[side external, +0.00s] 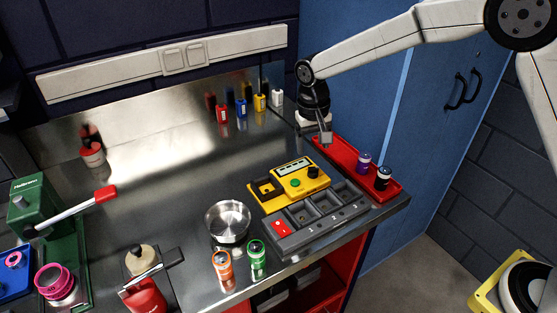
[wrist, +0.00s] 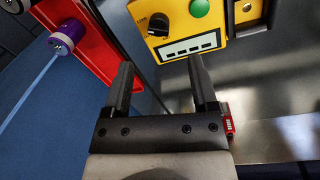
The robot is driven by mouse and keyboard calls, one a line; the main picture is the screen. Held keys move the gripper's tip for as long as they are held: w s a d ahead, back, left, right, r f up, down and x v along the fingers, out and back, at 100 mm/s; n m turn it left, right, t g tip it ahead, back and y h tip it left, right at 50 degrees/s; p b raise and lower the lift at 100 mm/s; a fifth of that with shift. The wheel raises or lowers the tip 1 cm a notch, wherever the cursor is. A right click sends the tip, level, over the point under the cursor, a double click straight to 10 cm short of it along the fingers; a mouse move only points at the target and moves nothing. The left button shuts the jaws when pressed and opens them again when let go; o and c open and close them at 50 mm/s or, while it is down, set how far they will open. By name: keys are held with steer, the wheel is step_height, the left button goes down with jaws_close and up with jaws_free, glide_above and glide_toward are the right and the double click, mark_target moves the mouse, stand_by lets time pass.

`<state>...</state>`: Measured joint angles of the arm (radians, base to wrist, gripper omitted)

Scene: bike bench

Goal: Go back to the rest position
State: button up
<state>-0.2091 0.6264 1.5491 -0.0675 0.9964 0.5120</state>
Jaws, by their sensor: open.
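My gripper (side external: 326,138) hangs pointing down over the far end of the red tray (side external: 330,154), at the back right of the bench. In the wrist view my gripper (wrist: 160,70) has its two fingers apart, with nothing held between them. The yellow device (side external: 290,184) with a knob, green button and display is just left of the tray; it also shows at the top of the wrist view (wrist: 212,42). A purple cell (side external: 364,162) and a black cell (side external: 383,178) stand in the tray's near part. The purple cell also shows in the wrist view (wrist: 66,36).
A grey slotted block (side external: 318,218) lies in front of the yellow device. A steel bowl (side external: 228,222), an orange cell (side external: 222,265) and a green cell (side external: 257,258) stand left of it. Small coloured bottles (side external: 241,107) line the back. A green press (side external: 45,215) stands far left.

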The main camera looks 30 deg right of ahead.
steer(key=shift+s, duration=0.1)
stand_by(0.3)
steer(key=shift+s+d+r, duration=0.1)
steer(key=shift+s+d, duration=0.35)
steer(key=shift+s, duration=0.05)
steer(key=s+d+f+n+t, duration=0.1)
steer(key=s+d, duration=0.3)
steer(key=s, duration=0.6)
steer(key=s+d+f+n+t, duration=0.1)
steer(key=s+d, duration=0.3)
steer(key=s, duration=0.6)
steer(key=shift+d+n+t+y, duration=0.25)
steer(key=shift+n+t+y, duration=0.15)
steer(key=shift+n, duration=0.1)
